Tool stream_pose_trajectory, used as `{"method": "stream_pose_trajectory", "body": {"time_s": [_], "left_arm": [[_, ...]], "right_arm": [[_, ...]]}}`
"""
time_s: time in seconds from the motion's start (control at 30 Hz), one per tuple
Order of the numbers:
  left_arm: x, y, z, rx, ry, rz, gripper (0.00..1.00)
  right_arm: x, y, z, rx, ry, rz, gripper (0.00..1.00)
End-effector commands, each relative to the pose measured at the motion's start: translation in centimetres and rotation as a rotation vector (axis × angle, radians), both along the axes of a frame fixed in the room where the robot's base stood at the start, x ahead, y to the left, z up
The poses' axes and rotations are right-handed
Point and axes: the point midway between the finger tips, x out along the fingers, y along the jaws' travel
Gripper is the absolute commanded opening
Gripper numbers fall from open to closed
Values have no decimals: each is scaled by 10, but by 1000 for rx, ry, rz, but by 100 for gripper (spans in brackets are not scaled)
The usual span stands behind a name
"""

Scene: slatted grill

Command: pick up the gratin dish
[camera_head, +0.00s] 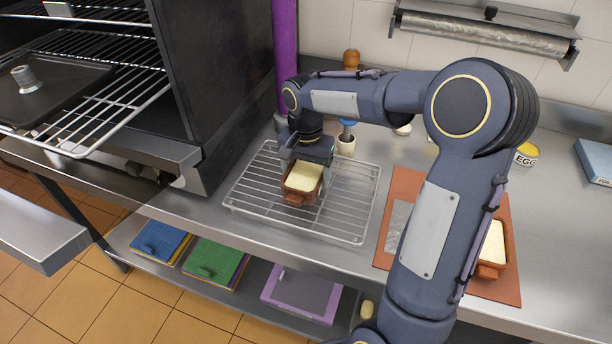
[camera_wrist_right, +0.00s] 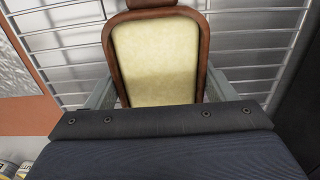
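A brown gratin dish with a pale yellow filling (camera_head: 304,178) is over the wire rack (camera_head: 345,228) on the steel counter. My right gripper (camera_head: 307,168) is at the far part of this dish, with a finger on either side. In the right wrist view the dish (camera_wrist_right: 155,60) fills the space between the two fingers (camera_wrist_right: 160,92), which lie close along its sides. I cannot tell whether they press on it or whether the dish rests on the rack. A second gratin dish (camera_head: 492,250) sits on the reddish-brown board (camera_head: 400,185), partly behind my right arm. My left gripper is not in view.
An open oven (camera_head: 215,60) with racks and a tray (camera_head: 45,90) stands at the left. A purple post (camera_head: 286,50) rises behind the wire rack. A pepper mill (camera_head: 351,59), a yellow egg tin (camera_head: 527,154) and a blue box (camera_head: 596,160) are farther back. Boards lie on the lower shelf (camera_head: 255,290).

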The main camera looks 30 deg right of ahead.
Motion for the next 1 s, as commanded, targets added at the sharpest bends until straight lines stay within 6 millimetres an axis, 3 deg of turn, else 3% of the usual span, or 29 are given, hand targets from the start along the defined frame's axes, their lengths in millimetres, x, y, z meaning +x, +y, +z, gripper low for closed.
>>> {"method": "stream_pose_trajectory", "body": {"time_s": [0.03, 0.27, 0.67, 0.83, 1.0], "left_arm": [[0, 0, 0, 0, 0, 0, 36], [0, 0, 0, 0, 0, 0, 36], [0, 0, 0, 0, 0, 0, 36], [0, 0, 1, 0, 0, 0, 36], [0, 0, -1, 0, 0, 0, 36]], "right_arm": [[0, 0, 0, 0, 0, 0, 69], [0, 0, 0, 0, 0, 0, 39], [1, 0, 10, 0, -4, 0, 39], [1, 0, 33, 0, -8, 0, 39], [-1, 29, 65, 2, -8, 7, 39]]}}
